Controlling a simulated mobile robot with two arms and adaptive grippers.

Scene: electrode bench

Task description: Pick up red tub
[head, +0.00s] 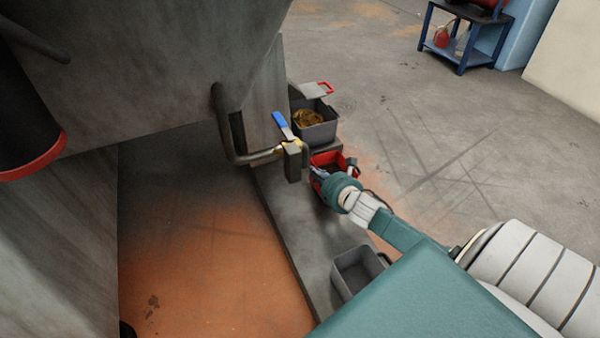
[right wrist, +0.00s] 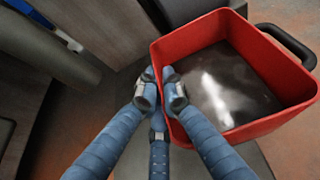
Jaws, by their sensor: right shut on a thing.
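The red tub (head: 328,158) sits near the far part of a narrow grey bench, partly hidden behind my right gripper and the valve. In the right wrist view the red tub (right wrist: 262,52) shows a dark, shiny inside and a black handle on its far right side. My right gripper (head: 319,174) is at its near side. In the right wrist view the fingertips of my right gripper (right wrist: 160,88) are closed on the tub's wall at its left corner. I cannot tell whether the tub is clear of the bench. My left gripper is not in view.
A pipe with a blue-levered valve (head: 283,126) hangs just left of the tub. A grey tub (head: 319,134) with brownish contents stands behind. Another grey tub (head: 345,284) is nearer on the bench (head: 297,222). A blue cart (head: 462,54) stands far off. Open floor lies right.

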